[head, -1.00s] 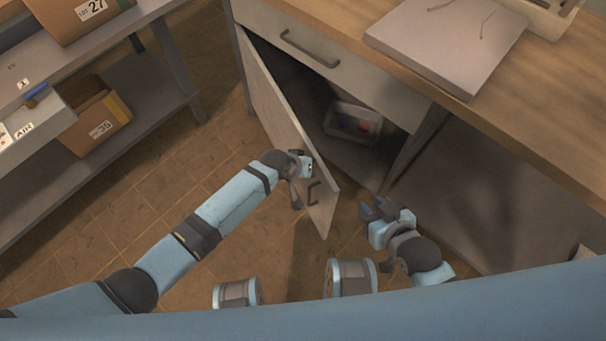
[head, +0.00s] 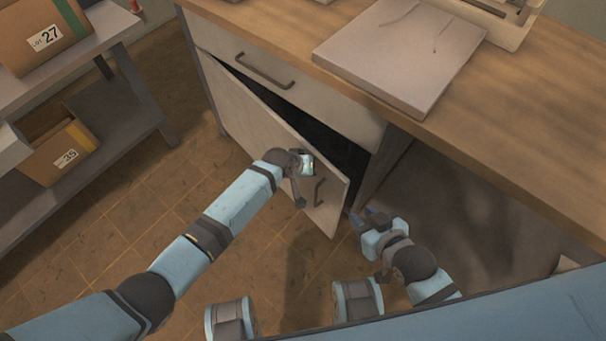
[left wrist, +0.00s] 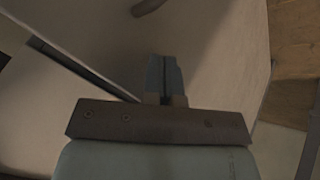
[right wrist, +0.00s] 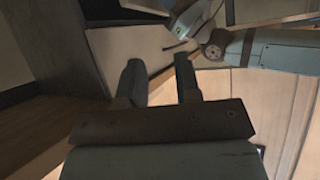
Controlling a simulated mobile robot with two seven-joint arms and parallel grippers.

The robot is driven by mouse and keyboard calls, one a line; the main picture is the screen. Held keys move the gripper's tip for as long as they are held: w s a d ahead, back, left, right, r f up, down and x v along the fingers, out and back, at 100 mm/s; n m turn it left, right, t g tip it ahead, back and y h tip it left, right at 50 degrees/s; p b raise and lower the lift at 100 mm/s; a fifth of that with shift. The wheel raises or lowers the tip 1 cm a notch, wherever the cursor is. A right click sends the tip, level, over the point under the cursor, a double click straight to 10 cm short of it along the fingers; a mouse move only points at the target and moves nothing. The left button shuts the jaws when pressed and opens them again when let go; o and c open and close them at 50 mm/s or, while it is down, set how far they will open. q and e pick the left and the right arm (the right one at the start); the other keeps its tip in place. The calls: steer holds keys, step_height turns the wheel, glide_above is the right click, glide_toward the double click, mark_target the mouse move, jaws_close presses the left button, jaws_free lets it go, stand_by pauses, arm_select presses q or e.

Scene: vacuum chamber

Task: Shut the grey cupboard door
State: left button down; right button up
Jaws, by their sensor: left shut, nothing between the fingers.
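The grey cupboard door (head: 253,124) stands partly open below a drawer, hinged at its left side. Its free right edge is apart from the cabinet frame, leaving a dark gap. The door has a dark bar handle (head: 319,191) near that edge. My left gripper (head: 302,190) is at the door's outer face, just left of the handle. In the left wrist view its fingers (left wrist: 164,78) are shut with nothing between them, against or close to the pale panel. My right gripper (head: 362,219) is empty near the cabinet's lower front; its fingers (right wrist: 160,82) are apart in the right wrist view.
The drawer (head: 285,80) above the door is shut. The wooden worktop (head: 470,120) carries a flat grey slab (head: 400,55) and a tray (head: 497,18). A grey shelf unit (head: 100,125) with cardboard boxes (head: 62,153) stands at the left. The tiled floor between is clear.

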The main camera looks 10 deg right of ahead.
mark_target(319, 163)
arm_select(q)
steer(key=shift+d+r, duration=0.1)
steer(key=shift+d, duration=1.1)
steer(key=shift+w+d+b, duration=0.4)
steer(key=shift+d+b, duration=0.15)
steer(key=shift+d, duration=0.1)
steer(key=shift+w+d+r, duration=0.1)
steer(key=shift+w+d, duration=0.2)
steer(key=shift+d, duration=0.15)
steer(key=shift+d+b, duration=0.1)
steer(key=shift+b, duration=0.2)
arm_select(e)
steer(key=shift+w+a, duration=0.1)
steer(key=shift+a, duration=0.15)
steer(key=shift+r+t, duration=0.1)
steer(key=shift+t, duration=0.2)
